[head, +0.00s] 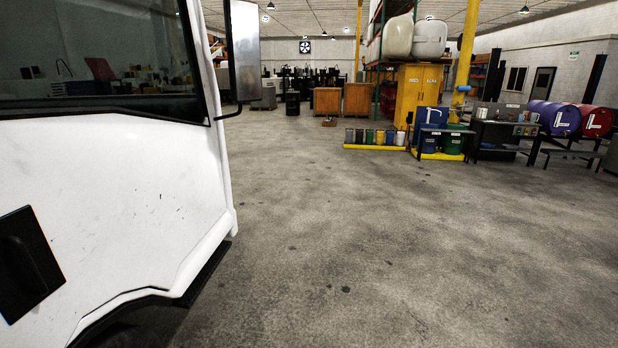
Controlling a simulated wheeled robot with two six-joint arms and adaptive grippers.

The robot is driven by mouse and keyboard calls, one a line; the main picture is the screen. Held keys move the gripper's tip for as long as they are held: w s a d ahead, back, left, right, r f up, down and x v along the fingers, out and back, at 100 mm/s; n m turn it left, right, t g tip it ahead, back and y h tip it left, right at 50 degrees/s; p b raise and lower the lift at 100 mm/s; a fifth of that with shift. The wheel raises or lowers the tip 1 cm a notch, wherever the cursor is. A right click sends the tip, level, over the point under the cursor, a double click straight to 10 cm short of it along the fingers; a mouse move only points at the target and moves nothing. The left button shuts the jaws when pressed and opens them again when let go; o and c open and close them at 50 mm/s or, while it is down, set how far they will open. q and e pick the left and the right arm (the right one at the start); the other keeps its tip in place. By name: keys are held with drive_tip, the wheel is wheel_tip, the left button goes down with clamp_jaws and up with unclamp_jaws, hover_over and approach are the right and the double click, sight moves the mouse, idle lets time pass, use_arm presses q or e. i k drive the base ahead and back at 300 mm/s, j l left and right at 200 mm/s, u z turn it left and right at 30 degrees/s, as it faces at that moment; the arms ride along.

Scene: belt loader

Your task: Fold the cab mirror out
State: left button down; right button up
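The white cab (120,190) of a vehicle fills the left of the head view, with a large dark side window (100,55) and a black door handle panel (28,262). The cab mirror (246,52) is a tall housing with a grey, reflective face and a pale outer edge. It stands at the cab's front edge, at the top of the view, on a thin black bracket (229,116). Neither of my grippers shows in this view.
Open concrete floor (400,260) lies right of the cab. A dark step edge (207,275) runs along the cab's lower side. Far back stand a yellow cabinet (417,92), a yellow post (466,55), small bins (375,137), and blue (560,118) and red drums (594,121).

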sight(241, 17)
drive_tip(key=i+l, duration=0.1)
drive_tip(key=i, duration=0.5)
drive_tip(key=i+l, duration=0.15)
drive_tip(key=i, duration=0.5)
drive_tip(key=i+l, duration=0.1)
drive_tip(key=i, duration=0.5)
drive_tip(key=i+l, duration=0.15)
drive_tip(key=i, duration=0.45)
drive_tip(key=i+l+u, duration=0.15)
drive_tip(key=i+u, duration=0.25)
drive_tip(key=i+l+u, duration=0.2)
drive_tip(key=i+u, duration=0.2)
drive_tip(key=i+l+u, duration=0.25)
drive_tip(key=u, duration=0.15)
drive_tip(key=i+l+u, duration=0.25)
drive_tip(key=l+u, duration=0.2)
drive_tip(key=i+l+u, duration=0.15)
drive_tip(key=l+u, duration=0.25)
drive_tip(key=l, duration=0.15)
drive_tip(key=l+u, duration=0.1)
drive_tip(key=l, duration=0.2)
drive_tip(key=i+l+u, duration=0.1)
drive_tip(key=l, duration=0.2)
